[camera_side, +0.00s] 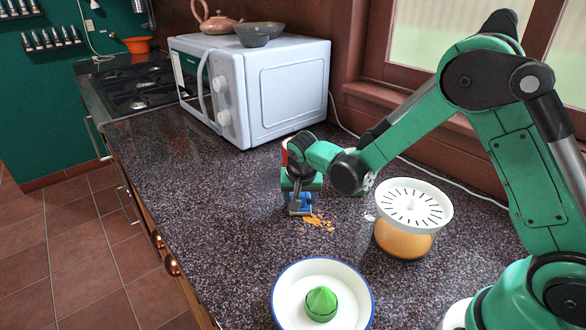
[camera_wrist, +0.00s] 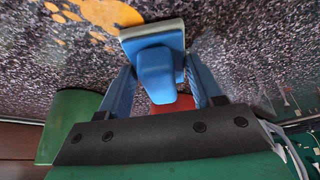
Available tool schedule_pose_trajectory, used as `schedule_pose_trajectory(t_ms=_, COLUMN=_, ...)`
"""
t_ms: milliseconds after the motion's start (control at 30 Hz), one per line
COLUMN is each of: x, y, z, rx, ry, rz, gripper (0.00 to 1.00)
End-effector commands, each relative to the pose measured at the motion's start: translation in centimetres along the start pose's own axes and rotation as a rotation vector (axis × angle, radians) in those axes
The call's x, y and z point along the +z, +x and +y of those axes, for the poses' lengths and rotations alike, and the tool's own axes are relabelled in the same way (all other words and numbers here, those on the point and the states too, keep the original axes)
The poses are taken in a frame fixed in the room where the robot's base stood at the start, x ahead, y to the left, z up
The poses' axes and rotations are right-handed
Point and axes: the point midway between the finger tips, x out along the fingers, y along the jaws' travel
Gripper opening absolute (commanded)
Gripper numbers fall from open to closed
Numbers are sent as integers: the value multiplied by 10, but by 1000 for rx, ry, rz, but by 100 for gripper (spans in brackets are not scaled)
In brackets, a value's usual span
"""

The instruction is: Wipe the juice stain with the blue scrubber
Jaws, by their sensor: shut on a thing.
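The blue scrubber (camera_wrist: 157,70) has a blue handle and a pale flat pad edge, and it sits between the two blue fingers in the wrist view. My gripper (camera_wrist: 160,90) is shut on its handle. In the side view my gripper (camera_side: 300,193) points down at the counter, with the scrubber (camera_side: 300,209) low at its tip. The juice stain (camera_side: 319,221) is a patch of orange splotches on the counter, just right of the scrubber. In the wrist view the stain (camera_wrist: 108,13) lies beside the pad's upper left. I cannot tell whether the pad touches the counter.
A juicer jug (camera_side: 405,240) with orange juice stands right of the stain. A white dish with a green reamer (camera_side: 322,303) is at the front. A white microwave (camera_side: 290,90) stands behind. A red and white object (camera_side: 285,152) is partly hidden behind my gripper. The counter's left side is clear.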

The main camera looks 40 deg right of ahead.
Motion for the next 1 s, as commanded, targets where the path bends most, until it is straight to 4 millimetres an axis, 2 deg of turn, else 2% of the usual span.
schedule_pose_trajectory(t_ms=100, x=-6, y=-18, z=1, rx=0, ry=0, rz=0, gripper=17)
schedule_pose_trajectory(t_ms=700, x=-26, y=-67, z=1, rx=0, ry=0, rz=0, gripper=17)
schedule_pose_trajectory(t_ms=1000, x=-29, y=-73, z=1, rx=0, ry=0, rz=0, gripper=17)
